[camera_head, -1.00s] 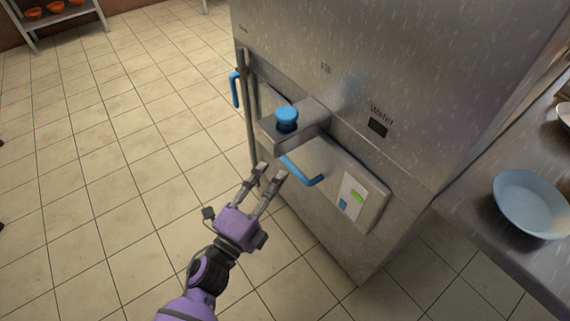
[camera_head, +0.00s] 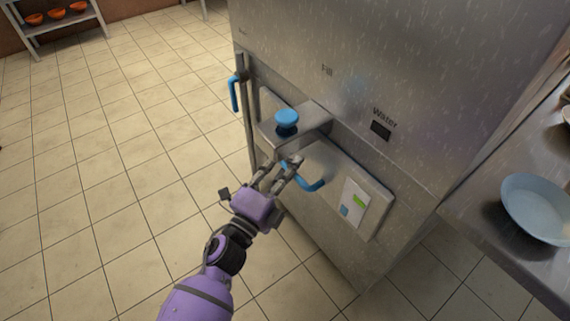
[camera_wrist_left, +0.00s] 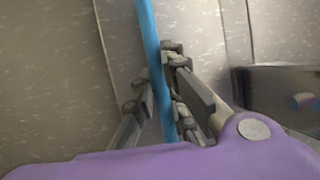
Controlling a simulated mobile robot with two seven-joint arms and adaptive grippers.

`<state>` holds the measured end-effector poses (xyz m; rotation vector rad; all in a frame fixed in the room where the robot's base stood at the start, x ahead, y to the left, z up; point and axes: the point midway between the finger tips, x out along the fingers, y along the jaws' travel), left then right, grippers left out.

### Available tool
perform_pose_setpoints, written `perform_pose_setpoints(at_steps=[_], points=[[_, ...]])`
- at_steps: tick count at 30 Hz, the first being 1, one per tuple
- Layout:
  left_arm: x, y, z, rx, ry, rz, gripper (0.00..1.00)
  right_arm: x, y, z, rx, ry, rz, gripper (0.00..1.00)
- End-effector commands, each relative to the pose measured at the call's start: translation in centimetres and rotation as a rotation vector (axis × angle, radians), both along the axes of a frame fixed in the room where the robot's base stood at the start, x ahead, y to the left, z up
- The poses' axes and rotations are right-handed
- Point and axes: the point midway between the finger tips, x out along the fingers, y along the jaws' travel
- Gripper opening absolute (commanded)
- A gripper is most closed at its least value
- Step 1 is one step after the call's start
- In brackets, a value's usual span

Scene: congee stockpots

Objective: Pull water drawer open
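The water drawer front (camera_head: 335,180) is a grey metal panel low on the steel cabinet, under the word "Water". It appears shut. Its blue bar handle (camera_head: 312,187) is partly hidden by my left gripper (camera_head: 279,168). That gripper reaches the handle's left part with its fingers apart. In the left wrist view, the blue handle (camera_wrist_left: 151,45) runs between the fingers of the gripper (camera_wrist_left: 160,85), close to the right finger. A gap shows on the left finger's side; I cannot tell whether a finger touches. My right gripper is not in view.
A metal box with a blue knob (camera_head: 286,121) juts out just above the fingers. Another blue handle (camera_head: 234,93) is at the cabinet's left edge. A counter with a pale blue bowl (camera_head: 538,208) stands right. Tiled floor (camera_head: 100,190) at left is clear.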

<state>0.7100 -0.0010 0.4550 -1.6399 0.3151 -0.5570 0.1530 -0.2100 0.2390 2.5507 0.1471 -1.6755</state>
Motion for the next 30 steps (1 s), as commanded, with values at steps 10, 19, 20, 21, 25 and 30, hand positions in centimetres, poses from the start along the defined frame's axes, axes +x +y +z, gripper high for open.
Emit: perform_pose_setpoints(at_steps=[10,19,20,21,25,30], points=[[0.0,0.0,0.0,-0.003,0.002,-0.001,0.00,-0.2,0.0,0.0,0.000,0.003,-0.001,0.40],[-1.8,2.4,0.0,-0.001,0.006,0.001,0.00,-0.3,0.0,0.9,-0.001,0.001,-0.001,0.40],[-2.2,2.9,0.0,-0.001,0.005,0.000,0.00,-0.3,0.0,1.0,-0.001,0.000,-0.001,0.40],[-2.8,3.8,0.0,-0.001,0.005,0.001,0.00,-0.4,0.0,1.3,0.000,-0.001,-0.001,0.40],[-5.1,6.9,0.1,-0.001,0.007,0.002,0.00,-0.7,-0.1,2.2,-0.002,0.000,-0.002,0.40],[-8.2,11.1,0.1,-0.001,0.007,0.001,0.00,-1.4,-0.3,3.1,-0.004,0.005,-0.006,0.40]])
